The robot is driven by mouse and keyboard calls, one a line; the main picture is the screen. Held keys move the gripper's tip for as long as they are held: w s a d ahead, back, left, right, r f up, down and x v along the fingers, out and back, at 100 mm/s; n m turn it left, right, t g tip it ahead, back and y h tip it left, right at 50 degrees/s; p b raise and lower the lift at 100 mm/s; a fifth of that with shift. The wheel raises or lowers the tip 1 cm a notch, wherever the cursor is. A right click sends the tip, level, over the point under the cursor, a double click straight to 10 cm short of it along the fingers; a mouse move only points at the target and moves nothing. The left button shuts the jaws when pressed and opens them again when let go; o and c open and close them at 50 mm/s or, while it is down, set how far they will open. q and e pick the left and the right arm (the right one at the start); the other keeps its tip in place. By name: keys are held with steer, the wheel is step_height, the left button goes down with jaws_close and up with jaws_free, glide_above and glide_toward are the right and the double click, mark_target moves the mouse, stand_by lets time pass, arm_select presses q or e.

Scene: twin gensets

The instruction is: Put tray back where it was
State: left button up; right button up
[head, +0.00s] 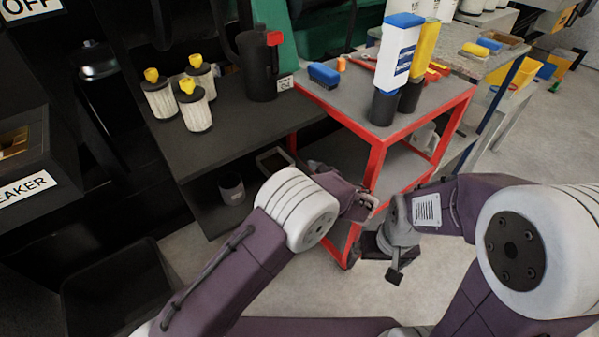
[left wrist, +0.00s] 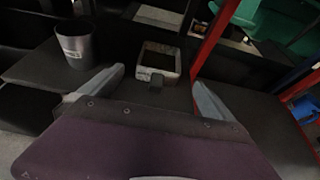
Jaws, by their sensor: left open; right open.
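A small open rectangular tray with pale, worn walls and a dark inside sits on the dark lower shelf; its rim (left wrist: 157,72) shows in the left wrist view. In the head view the tray (head: 272,160) is partly hidden under the upper bench top and behind my left arm. My left gripper (left wrist: 157,79) is open and empty, its two fingers pointing toward the tray, one on each side in the picture. In the head view its fingers are hidden behind my left wrist. My right gripper (head: 386,262) hangs low in front of the red cart, open and empty.
A dark cup (left wrist: 76,44) with a label stands left of the tray; it shows in the head view (head: 231,188) too. A red-framed cart (head: 375,160) with bottles on top stands right of the bench. Several yellow-topped filters (head: 192,104) stand on the bench top.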

arm_select(q)
steer(key=s+a+n+g, duration=0.1)
steer(key=a, duration=0.2)
steer(key=s+a+f+n+g, duration=0.1)
steer(key=s+a+n+g, duration=0.1)
steer(key=a, duration=0.1)
steer(key=s+a+n+g, duration=0.1)
steer(key=a+n, duration=0.1)
steer(key=a, duration=0.1)
steer(key=shift+s+f+g, duration=0.3)
steer(key=shift+f, duration=0.1)
steer(key=s+a+n+g+h, duration=0.2)
steer(key=s+a+n+h, duration=0.2)
steer(key=s+n, duration=0.6)
steer(key=s+a+f+n+g+h, duration=0.1)
steer(key=s+a+n+g+h, duration=0.2)
steer(key=s+n, duration=0.7)
steer(key=a+n+h, duration=0.1)
steer(key=n, duration=0.3)
steer(key=shift+s+f, duration=0.15)
steer(key=shift+s, duration=0.1)
